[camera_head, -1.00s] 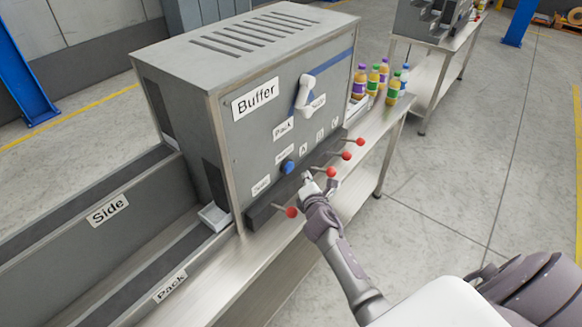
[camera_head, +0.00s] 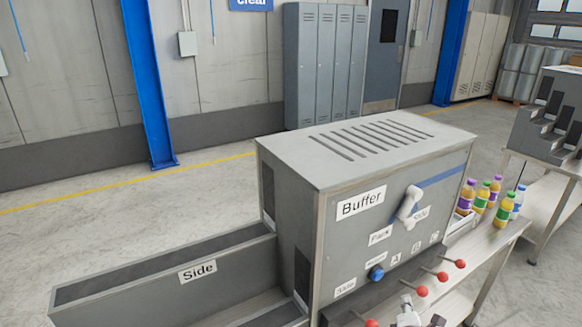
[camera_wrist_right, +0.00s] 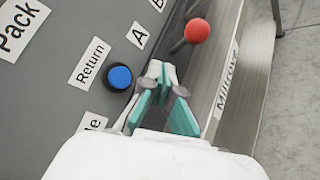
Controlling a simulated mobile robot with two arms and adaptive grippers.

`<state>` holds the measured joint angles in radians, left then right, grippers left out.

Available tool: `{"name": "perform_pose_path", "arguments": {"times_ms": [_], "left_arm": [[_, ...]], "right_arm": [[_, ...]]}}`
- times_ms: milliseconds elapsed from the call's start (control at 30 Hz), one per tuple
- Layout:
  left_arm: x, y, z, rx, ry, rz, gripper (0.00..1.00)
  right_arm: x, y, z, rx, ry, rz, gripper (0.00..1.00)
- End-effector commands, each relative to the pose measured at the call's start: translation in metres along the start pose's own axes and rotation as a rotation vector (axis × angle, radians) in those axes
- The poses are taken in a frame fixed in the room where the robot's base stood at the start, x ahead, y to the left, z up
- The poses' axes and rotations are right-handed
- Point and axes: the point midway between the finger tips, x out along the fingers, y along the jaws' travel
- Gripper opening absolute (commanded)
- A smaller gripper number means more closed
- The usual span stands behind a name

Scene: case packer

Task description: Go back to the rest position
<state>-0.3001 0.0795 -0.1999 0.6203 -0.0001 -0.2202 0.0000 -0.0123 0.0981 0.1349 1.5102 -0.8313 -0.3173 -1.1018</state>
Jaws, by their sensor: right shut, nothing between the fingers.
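My right gripper (camera_head: 422,316) is at the bottom edge of the head view, in front of the grey Buffer machine (camera_head: 290,165). It is near the row of red-knobbed levers, below and right of the blue button (camera_head: 376,273). In the right wrist view my right gripper (camera_wrist_right: 165,82) shows its teal-padded fingers together with nothing between them. The blue button (camera_wrist_right: 120,77) is just left of the fingers there, and a red knob (camera_wrist_right: 197,31) is beyond them. My left gripper is in neither view.
The red knobs (camera_head: 422,291) stick out along the machine's lower front. A white rotary handle (camera_head: 409,203) sits on its panel. Several bottles (camera_head: 482,197) stand at the right. The Side channel (camera_head: 215,270) runs left. Lockers (camera_head: 325,65) and a blue post (camera_head: 148,85) stand behind.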

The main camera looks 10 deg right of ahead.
Motion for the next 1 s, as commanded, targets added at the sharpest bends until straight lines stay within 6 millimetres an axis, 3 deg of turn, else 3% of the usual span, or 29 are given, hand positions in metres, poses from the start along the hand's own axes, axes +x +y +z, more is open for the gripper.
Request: {"name": "perform_pose_path", "arguments": {"times_ms": [167,300,400,700,900,1000], "left_arm": [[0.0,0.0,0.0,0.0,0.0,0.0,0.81],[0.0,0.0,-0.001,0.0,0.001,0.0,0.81],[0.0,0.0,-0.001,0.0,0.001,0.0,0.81],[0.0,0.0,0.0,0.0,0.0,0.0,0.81],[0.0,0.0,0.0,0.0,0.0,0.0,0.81],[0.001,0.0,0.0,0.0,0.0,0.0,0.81]], "right_arm": [[-0.059,-0.021,0.0,0.421,-0.035,-0.187,0.0],[-0.142,-0.042,-0.022,0.873,-0.056,-0.459,0.0],[-0.188,-0.048,-0.038,1.066,-0.071,-0.62,0.0],[-0.285,-0.049,-0.063,1.335,-0.116,-0.945,0.0],[-0.333,-0.045,-0.071,1.416,-0.148,-1.104,0.0],[-0.347,-0.048,-0.076,1.436,-0.166,-1.163,0.0]]}}
